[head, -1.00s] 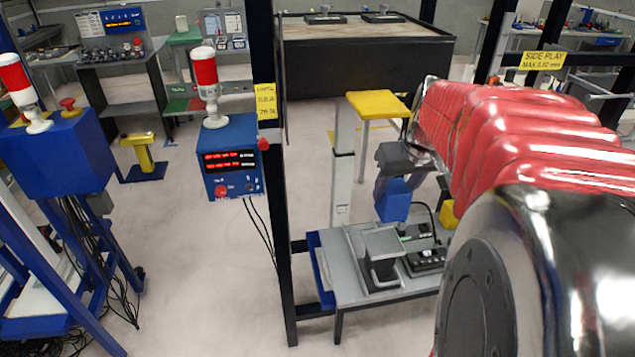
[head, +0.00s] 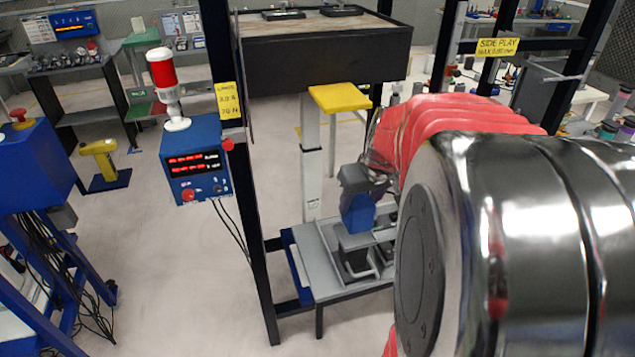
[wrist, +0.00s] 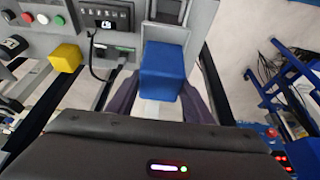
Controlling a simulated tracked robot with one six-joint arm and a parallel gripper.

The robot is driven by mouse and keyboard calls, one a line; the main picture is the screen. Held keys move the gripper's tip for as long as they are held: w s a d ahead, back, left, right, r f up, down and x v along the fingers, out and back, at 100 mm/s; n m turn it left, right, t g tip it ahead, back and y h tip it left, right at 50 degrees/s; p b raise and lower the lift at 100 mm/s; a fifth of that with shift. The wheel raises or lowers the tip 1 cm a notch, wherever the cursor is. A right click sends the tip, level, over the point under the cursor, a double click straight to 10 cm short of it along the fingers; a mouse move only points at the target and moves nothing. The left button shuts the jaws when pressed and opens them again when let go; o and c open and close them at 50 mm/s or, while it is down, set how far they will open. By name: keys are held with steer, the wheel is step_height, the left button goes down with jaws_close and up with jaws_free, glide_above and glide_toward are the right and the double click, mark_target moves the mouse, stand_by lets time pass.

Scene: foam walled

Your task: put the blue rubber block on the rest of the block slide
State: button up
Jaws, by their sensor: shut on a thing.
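The blue rubber block (head: 357,213) hangs upright below my gripper (head: 357,187), shut on it. In the wrist view the block (wrist: 161,76) sits between the purple-grey fingers of my gripper (wrist: 160,98). A grey raised fixture (head: 362,239), apparently the block slide, stands on the grey table just beyond and below the block. Its grey top (wrist: 166,33) shows right behind the block in the wrist view. I cannot tell whether the block touches it, and the block and my arm hide part of it.
The grey table (head: 312,262) has a dark post (head: 248,180) at its left. A yellow block (wrist: 66,58) and a panel with coloured buttons lie left in the wrist view. A blue display box (head: 193,165) with a red lamp stands left. Floor between is clear.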

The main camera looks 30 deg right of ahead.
steer(key=shift+f, duration=1.75)
steer(key=shift+f, duration=0.1)
steer(key=o, duration=1.2)
steer(key=v, duration=1.2)
steer(key=shift+a, duration=0.1)
